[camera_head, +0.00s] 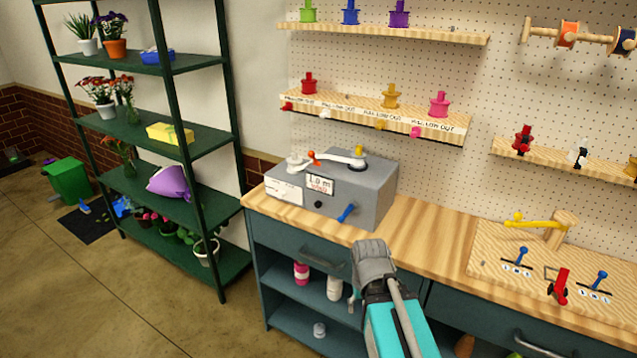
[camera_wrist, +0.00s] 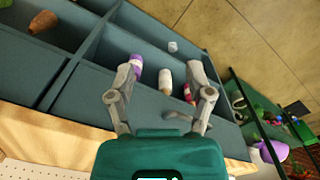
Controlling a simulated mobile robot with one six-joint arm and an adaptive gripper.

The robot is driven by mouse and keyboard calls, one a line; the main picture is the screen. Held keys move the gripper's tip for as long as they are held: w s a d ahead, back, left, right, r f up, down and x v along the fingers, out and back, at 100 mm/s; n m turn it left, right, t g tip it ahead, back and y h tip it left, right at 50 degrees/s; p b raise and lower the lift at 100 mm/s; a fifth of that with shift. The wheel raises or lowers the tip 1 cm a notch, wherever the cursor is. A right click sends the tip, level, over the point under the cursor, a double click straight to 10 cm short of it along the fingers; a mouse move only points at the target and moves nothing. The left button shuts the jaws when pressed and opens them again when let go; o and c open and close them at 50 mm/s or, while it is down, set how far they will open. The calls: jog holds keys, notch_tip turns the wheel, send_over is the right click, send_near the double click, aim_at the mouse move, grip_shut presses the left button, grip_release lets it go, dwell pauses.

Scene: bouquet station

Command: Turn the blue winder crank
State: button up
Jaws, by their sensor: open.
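A grey winder box (camera_head: 375,200) stands on the wooden counter, with a display reading 1.0 m. A blue handle (camera_head: 347,213) sticks out low on its front face. A white crank arm (camera_head: 340,160) with an orange part and a yellow knob lies across its top. My gripper (camera_head: 370,262) is in front of the counter edge, below and right of the blue handle and apart from it. In the wrist view my gripper (camera_wrist: 165,85) is open and empty, over the shelves under the counter. The winder box is not visible there.
A board (camera_head: 490,262) with blue levers and a yellow arm lies on the counter at right. Bottles (camera_head: 334,288) stand on the shelf below the counter. A green plant rack (camera_head: 190,205) stands at left. Spool shelves (camera_head: 390,112) hang on the pegboard.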

jog(key=n+t+h+b, duration=1.1)
jog(key=n+t+b, duration=0.35)
jog(key=n, duration=1.25)
send_near(340, 221)
jog(key=v, duration=0.4)
jog(key=shift+w+d+r, duration=0.1)
jog(key=shift+w+d, duration=0.05)
jog(key=shift+d, duration=0.1)
jog(key=x, duration=1.3)
jog(key=shift+w+d, duration=0.15)
jog(key=shift+w, duration=0.25)
